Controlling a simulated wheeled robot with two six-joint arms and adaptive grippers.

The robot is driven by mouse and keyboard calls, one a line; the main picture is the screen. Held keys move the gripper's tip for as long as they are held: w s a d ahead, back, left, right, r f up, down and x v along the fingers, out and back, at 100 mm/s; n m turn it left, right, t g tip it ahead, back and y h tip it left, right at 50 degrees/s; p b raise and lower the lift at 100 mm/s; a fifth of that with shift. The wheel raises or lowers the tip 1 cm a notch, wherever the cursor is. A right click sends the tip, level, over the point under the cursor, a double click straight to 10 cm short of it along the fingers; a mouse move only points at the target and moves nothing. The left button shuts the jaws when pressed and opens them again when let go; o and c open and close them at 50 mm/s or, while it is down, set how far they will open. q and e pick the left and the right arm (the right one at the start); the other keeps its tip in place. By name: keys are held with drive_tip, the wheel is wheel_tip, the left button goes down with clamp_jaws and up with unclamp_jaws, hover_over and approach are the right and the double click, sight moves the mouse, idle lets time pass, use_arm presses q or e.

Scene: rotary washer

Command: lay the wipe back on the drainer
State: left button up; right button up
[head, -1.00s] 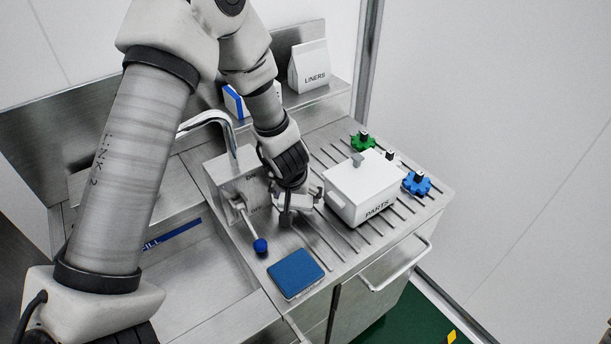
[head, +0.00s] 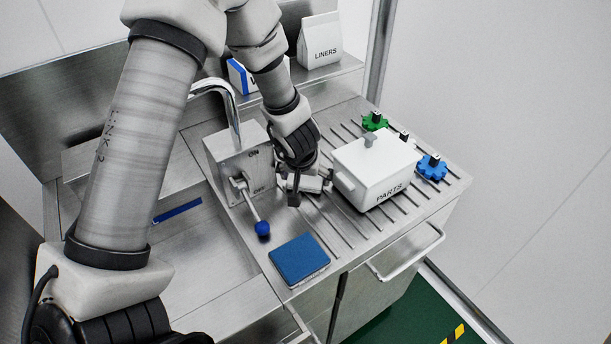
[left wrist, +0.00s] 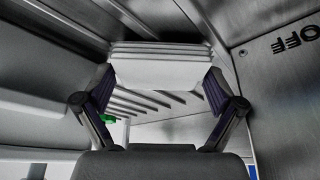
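My left gripper (head: 308,185) is low over the ribbed steel drainer (head: 340,243), between the tap block and the white parts box. In the left wrist view its two dark-padded fingers (left wrist: 157,88) press on the sides of a white folded, layered wipe (left wrist: 160,70). The drainer's slots show beyond the wipe in that view. In the head view the fingers and arm largely hide the wipe, and I cannot tell whether it touches the drainer. My right gripper is out of view.
The white PARTS box (head: 374,172) stands right of my gripper, with a green knob (head: 374,121) and a blue knob (head: 432,167) beyond it. The tap block (head: 238,162) and blue-tipped lever (head: 262,228) are left. A blue pad (head: 299,258) lies in front.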

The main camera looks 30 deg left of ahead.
use_arm(q)
drive_tip(key=shift+r, duration=0.1)
drive_tip(key=p+v, duration=0.6)
drive_tip(key=v, duration=0.6)
